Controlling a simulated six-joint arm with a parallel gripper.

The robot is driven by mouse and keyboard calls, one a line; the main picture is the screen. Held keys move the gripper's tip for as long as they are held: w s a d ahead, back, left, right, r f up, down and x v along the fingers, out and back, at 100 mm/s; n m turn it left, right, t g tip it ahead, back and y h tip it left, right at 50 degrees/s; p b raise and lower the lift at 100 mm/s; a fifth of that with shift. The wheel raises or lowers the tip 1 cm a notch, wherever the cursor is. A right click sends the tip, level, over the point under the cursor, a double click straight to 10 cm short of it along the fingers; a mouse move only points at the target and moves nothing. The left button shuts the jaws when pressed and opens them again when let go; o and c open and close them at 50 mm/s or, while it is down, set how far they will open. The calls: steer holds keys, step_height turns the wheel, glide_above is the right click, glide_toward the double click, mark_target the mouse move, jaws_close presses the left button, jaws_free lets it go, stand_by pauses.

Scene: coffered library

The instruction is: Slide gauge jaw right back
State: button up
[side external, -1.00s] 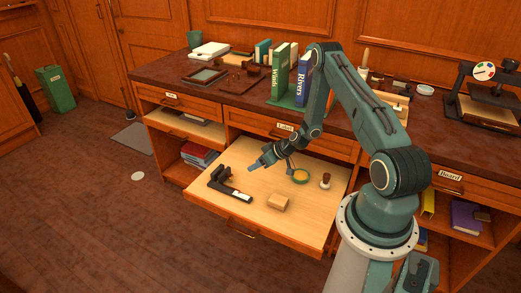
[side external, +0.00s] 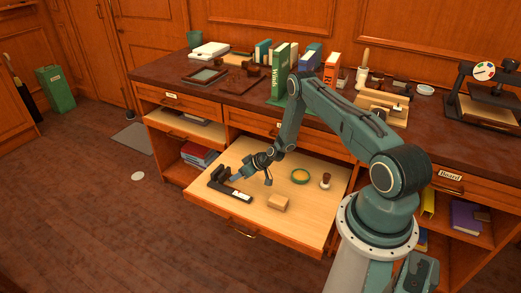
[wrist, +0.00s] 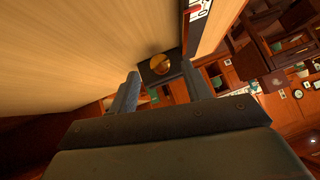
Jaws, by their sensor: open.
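The gauge (side external: 215,184) is a dark, L-shaped tool lying on the pale floor of the pulled-out drawer (side external: 310,215), toward its left side. In the wrist view its dark sliding jaw (wrist: 154,73) carries a round brass knob (wrist: 173,66), and the beam (wrist: 196,32) with a light scale strip runs along its right. My gripper (side external: 236,178) is low over the gauge in the side view. In the wrist view my gripper (wrist: 160,90) is open, with its two blue-grey fingers either side of the jaw's near end. I cannot tell whether they touch it.
Books (side external: 281,75) stand on the desktop behind. The drawer front (side external: 235,227) borders the near side.

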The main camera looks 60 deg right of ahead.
mark_target(228, 177)
steer(key=shift+x, duration=1.4)
